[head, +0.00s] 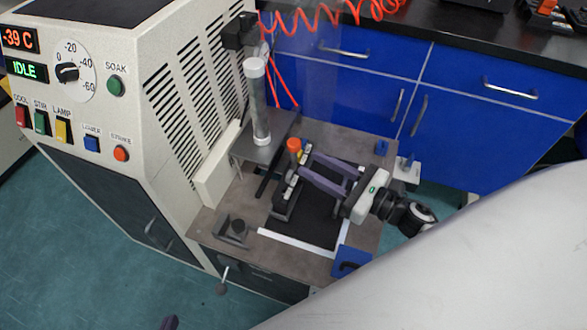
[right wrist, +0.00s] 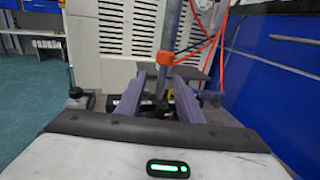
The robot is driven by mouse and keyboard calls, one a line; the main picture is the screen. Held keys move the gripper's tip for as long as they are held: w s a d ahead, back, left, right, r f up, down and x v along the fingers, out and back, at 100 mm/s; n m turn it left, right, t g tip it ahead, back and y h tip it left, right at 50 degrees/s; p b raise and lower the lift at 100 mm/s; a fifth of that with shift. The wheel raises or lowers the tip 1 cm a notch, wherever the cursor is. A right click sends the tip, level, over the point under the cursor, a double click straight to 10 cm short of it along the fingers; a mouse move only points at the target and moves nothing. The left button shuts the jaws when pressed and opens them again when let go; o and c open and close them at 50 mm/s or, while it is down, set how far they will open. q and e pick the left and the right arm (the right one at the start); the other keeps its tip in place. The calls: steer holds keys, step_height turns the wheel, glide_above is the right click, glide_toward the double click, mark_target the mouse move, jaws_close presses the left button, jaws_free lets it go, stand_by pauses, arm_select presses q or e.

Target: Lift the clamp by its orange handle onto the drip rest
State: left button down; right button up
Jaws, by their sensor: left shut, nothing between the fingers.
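The clamp (head: 284,203) is a dark narrow bar with small pale and yellow pieces along it, over a black mat on the bench. Its orange handle (head: 294,145) stands at the far end and shows in the right wrist view (right wrist: 166,58). My right gripper (head: 304,166) has its purple fingers apart, tips close to the handle; a dark stem below it shows between the fingers in the right wrist view (right wrist: 158,82). I cannot tell whether they touch. My left gripper (head: 170,322) is barely in view at the bottom edge, shut and empty. I cannot tell which part is the drip rest.
A clear tube (head: 257,100) with white ends stands beyond the handle, beside the vented machine (head: 200,85). A dark fixture with a knob (head: 235,229) and a white strip (head: 296,243) lie nearer. A blue block (head: 351,259) is at the bench's front right. Blue drawers (head: 380,65) stand behind.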

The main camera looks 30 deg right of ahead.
mark_target(294, 168)
steer(key=shift+d+x, duration=0.15)
steer(key=shift+x, duration=1.6)
steer(key=shift+d+x, duration=0.15)
steer(key=shift+x, duration=1.65)
steer(key=shift+w+r, duration=0.1)
steer(key=shift+r, duration=0.05)
jaws_close()
steer(key=shift+r, duration=0.1)
